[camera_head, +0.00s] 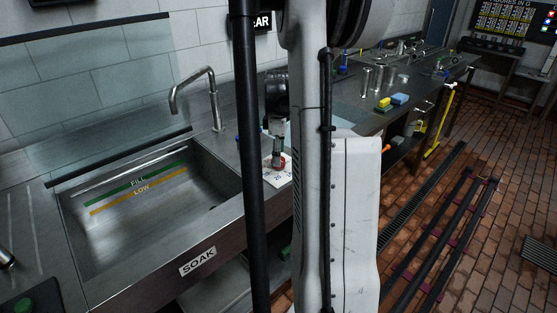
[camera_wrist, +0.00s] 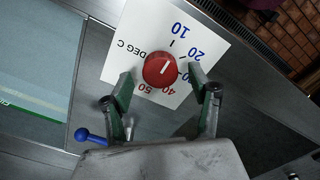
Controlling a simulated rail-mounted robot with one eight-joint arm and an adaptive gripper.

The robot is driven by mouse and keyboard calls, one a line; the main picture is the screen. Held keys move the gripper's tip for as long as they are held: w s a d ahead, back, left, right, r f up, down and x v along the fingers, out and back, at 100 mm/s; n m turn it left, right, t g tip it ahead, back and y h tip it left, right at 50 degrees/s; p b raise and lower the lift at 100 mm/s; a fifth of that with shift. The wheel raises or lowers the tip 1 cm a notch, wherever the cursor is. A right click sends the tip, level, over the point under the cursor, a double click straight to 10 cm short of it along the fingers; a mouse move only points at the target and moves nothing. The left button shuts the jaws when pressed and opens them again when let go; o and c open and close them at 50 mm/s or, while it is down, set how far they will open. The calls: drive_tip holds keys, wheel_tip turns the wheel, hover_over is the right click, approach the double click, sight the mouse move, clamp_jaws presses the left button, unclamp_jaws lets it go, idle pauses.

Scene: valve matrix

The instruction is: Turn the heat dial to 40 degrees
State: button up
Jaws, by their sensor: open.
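The heat dial (camera_wrist: 158,70) is a round red knob with a short white pointer line, on a white card (camera_wrist: 187,45) marked DEG C. The numbers 10, 20, 40 and 50 are readable on the card, upside down in the wrist view; another by the right finger is partly hidden. The pointer runs toward the upper right side of the knob; its exact reading is unclear. My gripper (camera_wrist: 160,73) is open, its green-padded fingers on either side of the dial with gaps visible. In the head view, my gripper (camera_head: 278,150) is above the dial (camera_head: 278,163), partly behind my arm.
A blue-ended lever (camera_wrist: 84,135) is beside my left finger. The steel SOAK sink (camera_head: 140,235) with its tap (camera_head: 195,88) lies left of the dial. Sponges (camera_head: 397,99) and metal cups stand on the counter further right. My arm hides part of the counter.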

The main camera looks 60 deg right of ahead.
drive_tip(key=shift+f, duration=1.05)
drive_tip(key=c, duration=1.1)
drive_tip(key=shift+c, duration=0.2)
